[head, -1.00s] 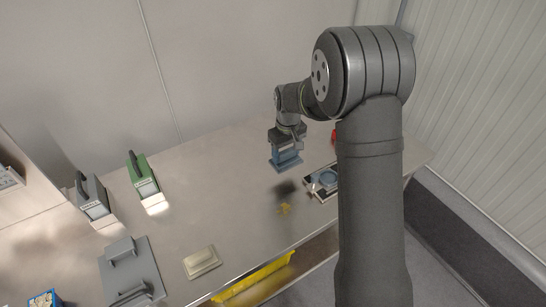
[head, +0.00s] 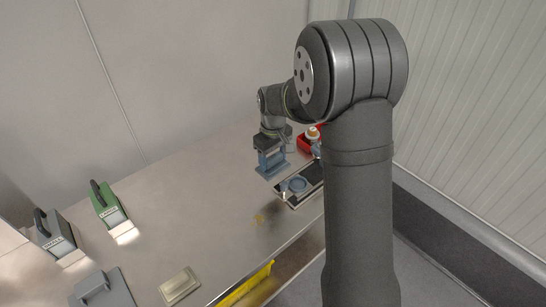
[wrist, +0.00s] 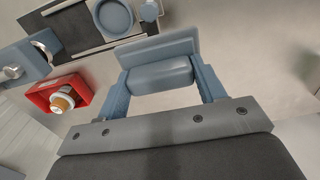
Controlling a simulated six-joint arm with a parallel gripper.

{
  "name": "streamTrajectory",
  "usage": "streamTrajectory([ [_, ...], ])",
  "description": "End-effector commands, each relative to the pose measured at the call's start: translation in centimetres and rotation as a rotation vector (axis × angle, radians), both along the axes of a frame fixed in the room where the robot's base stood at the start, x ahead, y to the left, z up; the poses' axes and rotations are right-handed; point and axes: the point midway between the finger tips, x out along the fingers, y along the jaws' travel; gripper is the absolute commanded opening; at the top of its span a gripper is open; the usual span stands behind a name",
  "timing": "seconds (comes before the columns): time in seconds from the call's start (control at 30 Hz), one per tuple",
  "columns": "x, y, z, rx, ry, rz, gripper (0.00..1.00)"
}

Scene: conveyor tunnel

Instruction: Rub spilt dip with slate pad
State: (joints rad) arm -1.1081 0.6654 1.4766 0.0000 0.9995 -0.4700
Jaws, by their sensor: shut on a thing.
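The spilt dip is a small, faint yellow smear (head: 258,219) on the bare bench, near its front edge. My gripper (head: 267,148) is shut on the slate pad (head: 272,169), a blue-grey plate with a handle bar. In the wrist view, the two blue fingers of my gripper (wrist: 162,88) are on either side of the handle of the slate pad (wrist: 156,50). The pad is behind the smear and apart from it. I cannot tell whether it touches the bench. The smear does not show in the wrist view.
A dark tray (head: 312,175) with a round blue dish (head: 298,185) lies close right of the pad. A red box (head: 304,144) holding a bottle stands behind it. A beige block (head: 180,285) and a green device (head: 108,205) stand left. The middle bench is clear.

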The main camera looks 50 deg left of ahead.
Motion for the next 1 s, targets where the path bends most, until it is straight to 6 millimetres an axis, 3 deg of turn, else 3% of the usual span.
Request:
streamTrajectory([
  [0.17,-1.8,-0.3,-0.3,-0.001,0.001,0.152,0.45],
  [0.7,-12.2,-3.9,-2.3,-0.001,0.001,1.176,0.45],
  [1.0,-15.2,-5.6,-2.9,0.0,0.0,1.518,0.45],
])
